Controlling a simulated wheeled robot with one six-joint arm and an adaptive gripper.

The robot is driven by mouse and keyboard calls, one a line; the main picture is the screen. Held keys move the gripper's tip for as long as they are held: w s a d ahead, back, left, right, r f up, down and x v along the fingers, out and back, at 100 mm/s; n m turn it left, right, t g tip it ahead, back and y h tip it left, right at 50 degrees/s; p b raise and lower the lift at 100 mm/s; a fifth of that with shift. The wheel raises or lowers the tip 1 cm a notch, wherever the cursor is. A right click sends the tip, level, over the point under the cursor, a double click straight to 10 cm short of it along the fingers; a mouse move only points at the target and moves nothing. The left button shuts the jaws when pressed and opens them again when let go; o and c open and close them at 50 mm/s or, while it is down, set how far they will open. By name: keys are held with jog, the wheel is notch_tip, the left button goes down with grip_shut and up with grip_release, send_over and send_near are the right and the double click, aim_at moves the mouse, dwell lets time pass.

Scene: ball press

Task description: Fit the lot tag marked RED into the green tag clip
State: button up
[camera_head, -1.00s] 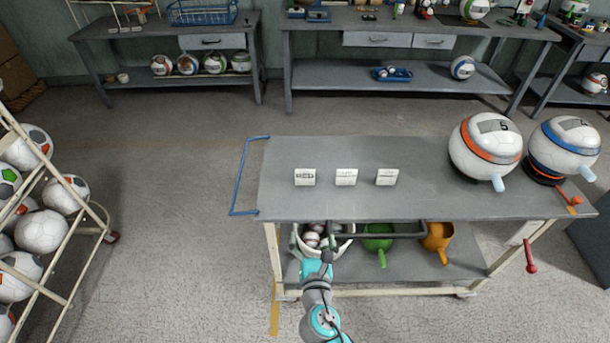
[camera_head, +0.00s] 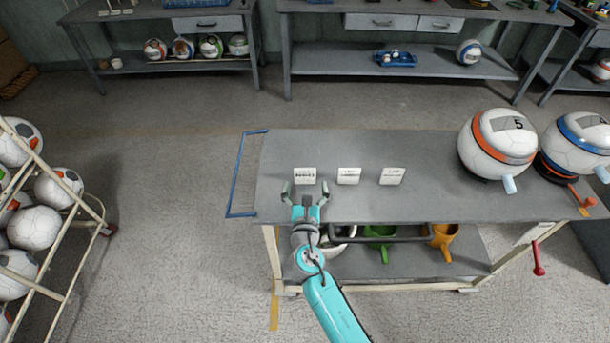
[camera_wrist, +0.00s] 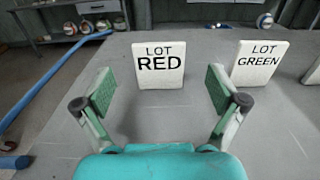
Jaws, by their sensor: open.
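The lot tag marked RED (camera_wrist: 160,68) stands upright on the cart top, a small white plate with black print. In the head view this tag (camera_head: 305,175) is the leftmost of three in a row. My gripper (camera_head: 306,192) is open and empty just in front of it. In the wrist view the fingers of my gripper (camera_wrist: 160,95) are spread to either side of the tag, with the tag beyond them and not touched. The lot tag marked GREEN (camera_wrist: 262,64) stands to its right. I cannot make out a green tag clip.
The third tag (camera_head: 392,176) stands to the right on the cart top (camera_head: 430,205). Two ball presses with an orange-banded ball (camera_head: 490,150) and a blue-banded ball (camera_head: 575,150) fill the right end. A green container (camera_head: 380,236) and an orange one (camera_head: 443,238) sit on the lower shelf.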

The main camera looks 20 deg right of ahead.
aim_at(305, 174)
jog(key=shift+f+x, duration=0.2)
jog(key=shift+x, duration=2.65)
jog(key=shift+a, duration=0.1)
jog(key=c, duration=1.1)
